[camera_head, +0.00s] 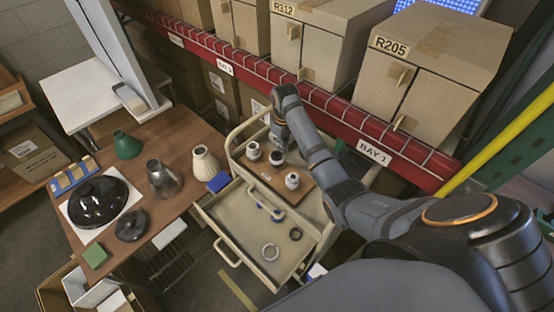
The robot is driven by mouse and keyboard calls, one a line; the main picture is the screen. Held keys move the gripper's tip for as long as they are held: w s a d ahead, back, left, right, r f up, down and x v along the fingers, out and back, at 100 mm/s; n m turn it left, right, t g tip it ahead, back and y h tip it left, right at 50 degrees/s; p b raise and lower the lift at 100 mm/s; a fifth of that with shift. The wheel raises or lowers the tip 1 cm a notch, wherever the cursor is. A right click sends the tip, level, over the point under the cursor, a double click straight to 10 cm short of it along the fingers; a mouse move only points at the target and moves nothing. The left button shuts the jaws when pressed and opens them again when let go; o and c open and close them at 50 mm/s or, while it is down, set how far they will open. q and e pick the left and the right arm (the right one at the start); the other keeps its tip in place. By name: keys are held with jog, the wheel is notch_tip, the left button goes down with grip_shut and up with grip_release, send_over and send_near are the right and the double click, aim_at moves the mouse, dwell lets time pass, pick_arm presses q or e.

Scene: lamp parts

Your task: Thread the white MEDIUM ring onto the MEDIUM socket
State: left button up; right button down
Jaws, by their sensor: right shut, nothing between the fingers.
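Three sockets, pale with dark tops, stand upright on a brown board on the cart: one at the left (253,152), one in the middle (276,158) and one at the front right (292,181). I cannot tell their sizes apart or read any labels. A pale ring (263,252) lies flat in the open cart drawer (238,234), with a smaller dark ring (295,234) behind it to the right. My right gripper (280,146) points down just above or behind the middle socket, shut and empty. Contact there cannot be made out. My left gripper is out of view.
Left of the cart, a wooden table (185,198) holds a black dome shade (98,202), a green shade (127,145), a grey shade (163,180) and a cream shade (205,161). A red shelf beam (330,110) with boxes runs behind the cart. The drawer floor is mostly clear.

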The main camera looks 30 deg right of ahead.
jog(key=shift+s+a+f+m, duration=0.2)
jog(key=shift+s+f+m, duration=0.15)
jog(key=shift+s+m, duration=0.2)
jog(key=m, duration=0.2)
jog(key=s+m, duration=0.1)
jog(key=m, duration=0.3)
jog(key=shift+s+a+f+m, duration=0.15)
jog(key=shift+s+a+m, duration=0.15)
jog(key=shift+s+m, duration=0.05)
jog(key=c, duration=1.8)
grip_release()
jog(key=shift+s+a, duration=0.1)
jog(key=shift+a, duration=0.05)
jog(key=shift+r, duration=0.25)
